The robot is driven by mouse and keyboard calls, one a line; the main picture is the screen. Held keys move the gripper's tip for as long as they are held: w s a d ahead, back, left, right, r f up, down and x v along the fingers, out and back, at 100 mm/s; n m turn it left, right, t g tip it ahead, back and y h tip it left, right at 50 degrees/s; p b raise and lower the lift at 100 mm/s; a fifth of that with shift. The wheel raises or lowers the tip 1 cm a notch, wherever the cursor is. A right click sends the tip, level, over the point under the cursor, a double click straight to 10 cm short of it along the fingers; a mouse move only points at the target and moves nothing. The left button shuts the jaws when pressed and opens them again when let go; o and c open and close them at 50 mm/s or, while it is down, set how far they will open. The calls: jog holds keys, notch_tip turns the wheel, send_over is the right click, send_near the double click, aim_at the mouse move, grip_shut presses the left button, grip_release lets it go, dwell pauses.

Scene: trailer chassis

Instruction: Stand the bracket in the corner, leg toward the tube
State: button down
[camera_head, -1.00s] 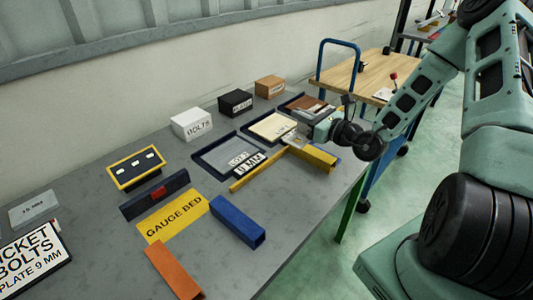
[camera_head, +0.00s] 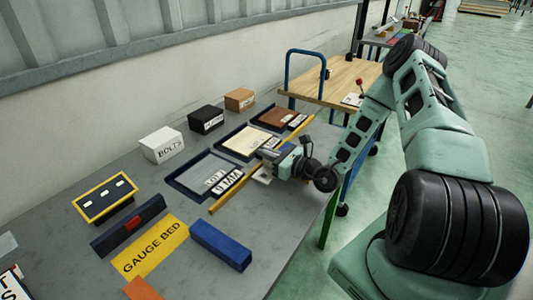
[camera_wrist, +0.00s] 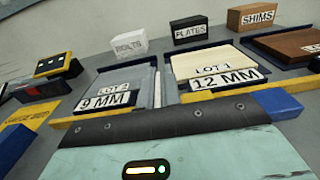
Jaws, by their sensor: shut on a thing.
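My gripper (camera_head: 268,170) is shut on a small light-grey piece (camera_head: 262,175), seemingly the bracket, mostly hidden by the gripper. I cannot make out its leg. It is at the near side of the yellow strip, in front of the tray labelled 12 MM. A blue square tube (camera_head: 221,244) lies near the table's front, left of my gripper. The yellow GAUGE BED plate (camera_head: 150,246) lies between the tube and a dark blue rail (camera_head: 128,224) with a red patch. In the wrist view, my gripper's dark edge (camera_wrist: 160,122) covers the foreground and hides the fingertips.
The yellow strip (camera_head: 235,191) runs along the trays. The 9 MM tray (camera_head: 176,180) and 12 MM tray (camera_head: 221,139) stand behind it. White (camera_head: 161,145), black (camera_head: 206,119) and brown (camera_head: 239,100) boxes stand at the back. An orange bar (camera_head: 142,289) lies at the front left.

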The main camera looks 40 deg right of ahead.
jog(key=shift+f, duration=0.55)
jog(key=c, duration=1.6)
grip_release()
jog(key=shift+f, duration=0.1)
